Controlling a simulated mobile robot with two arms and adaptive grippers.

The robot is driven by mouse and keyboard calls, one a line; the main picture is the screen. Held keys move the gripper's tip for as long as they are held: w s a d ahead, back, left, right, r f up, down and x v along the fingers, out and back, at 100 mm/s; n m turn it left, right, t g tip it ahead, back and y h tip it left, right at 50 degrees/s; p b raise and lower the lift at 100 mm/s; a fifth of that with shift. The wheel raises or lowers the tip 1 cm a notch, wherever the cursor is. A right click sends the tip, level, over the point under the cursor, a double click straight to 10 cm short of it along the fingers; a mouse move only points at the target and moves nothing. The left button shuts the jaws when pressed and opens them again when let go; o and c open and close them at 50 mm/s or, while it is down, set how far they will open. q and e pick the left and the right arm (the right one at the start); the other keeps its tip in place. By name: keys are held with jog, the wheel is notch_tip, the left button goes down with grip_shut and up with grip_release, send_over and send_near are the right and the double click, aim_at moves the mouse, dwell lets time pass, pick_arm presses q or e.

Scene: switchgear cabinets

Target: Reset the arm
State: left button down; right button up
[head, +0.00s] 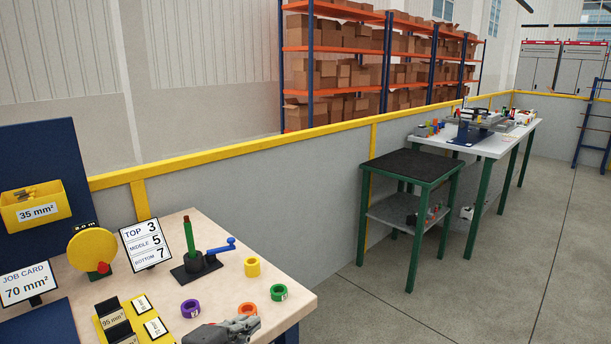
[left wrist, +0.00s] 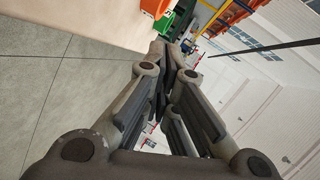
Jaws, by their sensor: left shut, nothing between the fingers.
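My left gripper (head: 244,323) shows at the bottom of the head view, over the front edge of the wooden-topped table (head: 268,257). Its fingers are together with nothing between them. In the left wrist view the closed fingers (left wrist: 165,50) point away from the camera, with a green thing and an orange thing beyond the tips. My right gripper is not in view.
A black stand with a green post (head: 189,235) and blue handle, a yellow ring (head: 252,266), a number sign (head: 145,244), a job card (head: 27,284) and yellow label holders (head: 108,315) crowd the table. Open floor lies right.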

pick_arm(q)
jog(key=s+a+f+n+g+y, duration=0.25)
jog(key=s+f+n, duration=0.35)
jog(key=s, duration=0.5)
jog(key=s+a+f+n+g+y, duration=0.1)
jog(key=s+a+f+n+g, duration=0.25)
jog(key=s+f+n, duration=0.45)
jog(key=s+a+f+n+g+y, duration=0.2)
jog(key=s+f+n+g, duration=0.2)
jog(key=s, duration=0.9)
notch_tip(320, 180, down, 26)
jog(key=s+a+f+g, duration=0.2)
jog(key=s+a+f, duration=0.1)
jog(key=s+f, duration=1.3)
jog(key=shift+s+f, duration=0.4)
jog(key=shift+s, duration=0.45)
